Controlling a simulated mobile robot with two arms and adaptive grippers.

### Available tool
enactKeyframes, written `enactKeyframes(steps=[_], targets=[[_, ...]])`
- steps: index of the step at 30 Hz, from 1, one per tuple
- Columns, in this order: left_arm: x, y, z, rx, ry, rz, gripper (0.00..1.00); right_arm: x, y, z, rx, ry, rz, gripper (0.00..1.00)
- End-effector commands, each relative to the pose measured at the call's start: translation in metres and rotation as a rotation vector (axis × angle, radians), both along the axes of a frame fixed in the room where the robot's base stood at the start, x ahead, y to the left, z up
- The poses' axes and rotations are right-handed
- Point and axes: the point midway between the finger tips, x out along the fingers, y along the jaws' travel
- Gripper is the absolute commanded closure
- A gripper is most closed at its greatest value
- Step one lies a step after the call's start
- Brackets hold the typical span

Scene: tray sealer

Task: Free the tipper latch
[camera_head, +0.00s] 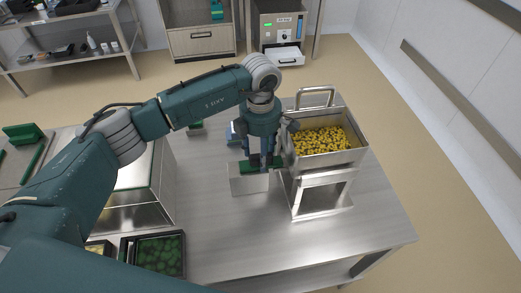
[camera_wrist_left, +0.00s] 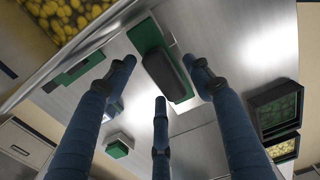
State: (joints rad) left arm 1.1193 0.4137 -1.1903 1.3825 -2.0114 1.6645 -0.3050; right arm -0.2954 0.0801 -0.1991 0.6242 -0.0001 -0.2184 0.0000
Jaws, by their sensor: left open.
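The tipper (camera_head: 350,157) is a steel bin full of yellow pieces on a steel stand, with a bar handle (camera_head: 316,90) at its back. Its bin edge shows top left in the left wrist view (camera_wrist_left: 75,60). My left gripper (camera_head: 262,160) points down beside the tipper's left side. In the left wrist view its three fingers (camera_wrist_left: 160,78) are spread and empty. A black block on a green plate (camera_wrist_left: 168,75) lies beyond the fingertips, apparently untouched. A green bar (camera_wrist_left: 72,74) sits beside the bin. I cannot tell which green part is the latch. My right gripper is out of view.
The tipper stands on a steel table (camera_head: 225,235), clear at the front right. A steel block (camera_head: 249,184) stands below my gripper. A black tray of green pieces (camera_head: 160,254) is at the front left. A small green box (camera_wrist_left: 118,147) is near the fingers.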

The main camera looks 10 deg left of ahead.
Motion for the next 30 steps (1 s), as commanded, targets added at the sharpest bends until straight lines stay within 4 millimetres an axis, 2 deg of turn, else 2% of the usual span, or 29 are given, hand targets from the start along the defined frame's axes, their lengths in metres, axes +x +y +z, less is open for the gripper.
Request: enactKeyframes(steps=[3, 9, 17, 22, 30], targets=[[0.0, 0.0, -0.003, 0.0, 0.0, -0.001, 0.48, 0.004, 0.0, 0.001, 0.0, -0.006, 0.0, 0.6], [0.0, 0.0, -0.003, 0.0, 0.0, -0.001, 0.48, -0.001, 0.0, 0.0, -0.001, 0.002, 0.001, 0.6], [0.0, 0.0, -0.003, 0.0, 0.0, -0.001, 1.0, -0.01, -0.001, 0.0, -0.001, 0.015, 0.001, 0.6], [-0.001, 0.003, -0.003, 0.0, -0.001, 0.0, 1.0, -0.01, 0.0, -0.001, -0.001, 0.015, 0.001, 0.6], [-0.015, 0.039, -0.003, 0.001, -0.003, 0.001, 1.0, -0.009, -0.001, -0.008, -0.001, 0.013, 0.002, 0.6]])
